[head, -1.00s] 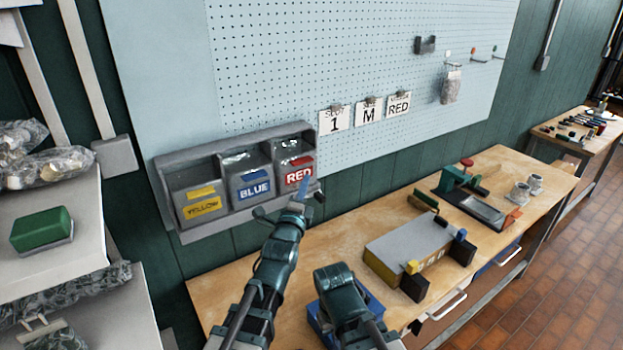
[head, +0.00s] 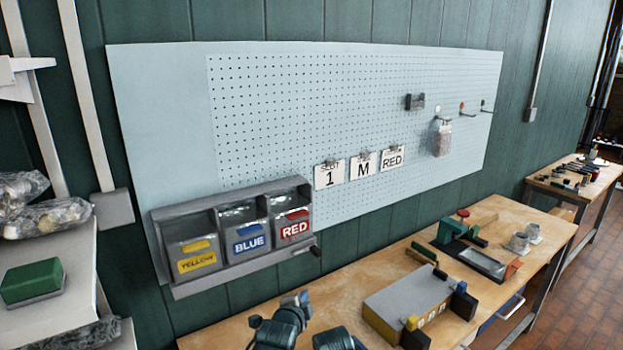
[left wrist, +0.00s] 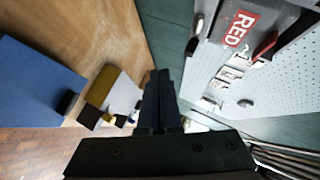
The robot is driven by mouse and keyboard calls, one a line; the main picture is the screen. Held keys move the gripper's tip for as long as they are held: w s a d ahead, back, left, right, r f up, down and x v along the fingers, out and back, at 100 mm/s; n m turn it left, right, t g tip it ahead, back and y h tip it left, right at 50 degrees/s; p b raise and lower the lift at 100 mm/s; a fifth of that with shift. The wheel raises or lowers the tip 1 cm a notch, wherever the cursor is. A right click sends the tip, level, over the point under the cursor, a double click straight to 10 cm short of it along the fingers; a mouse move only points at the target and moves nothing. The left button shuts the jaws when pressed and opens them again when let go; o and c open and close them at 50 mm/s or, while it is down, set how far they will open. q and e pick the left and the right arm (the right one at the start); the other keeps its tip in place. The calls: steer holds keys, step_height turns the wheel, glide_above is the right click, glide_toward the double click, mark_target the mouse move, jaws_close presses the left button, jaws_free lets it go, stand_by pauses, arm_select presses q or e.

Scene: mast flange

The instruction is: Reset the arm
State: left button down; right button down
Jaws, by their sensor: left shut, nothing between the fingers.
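My left gripper (head: 303,298) shows low in the head view, in front of the bench and below the bin rack (head: 163,222). In the left wrist view its black fingers (left wrist: 160,78) lie together, with nothing between them. The rack on the wall holds a yellow-labelled bin (head: 197,262), a blue-labelled bin (head: 250,243) and a red-labelled bin (head: 294,229). The red label (left wrist: 240,28) also shows at the top of the left wrist view. A dark teal part of my own arm shows at the bottom edge; my right gripper is not visible.
The wooden bench (head: 235,328) carries a grey box with yellow and blue parts (head: 410,302) and a green fixture with a tray (head: 483,262). A pegboard (head: 290,130) holds cards reading 1, M and RED. Shelves with a green block (head: 32,281) stand at left.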

arm_select(q)
steer(key=s+f+n+g+y, duration=0.2)
steer(key=s+f+n+g, duration=0.45)
steer(key=s+f, duration=0.35)
steer(key=s+a+f+n+g+y, duration=0.1)
steer(key=s+f+n+g, duration=0.1)
steer(key=s, duration=0.4)
steer(key=s+a+f+n+g+y+b, duration=0.1)
steer(key=s+a+f+n+g, duration=0.1)
steer(key=s+n+g, duration=0.2)
steer(key=shift+s+a+f+g, duration=0.25)
steer(key=shift+s+g, duration=0.2)
steer(key=shift+s, duration=0.6)
steer(key=shift+d, duration=0.15)
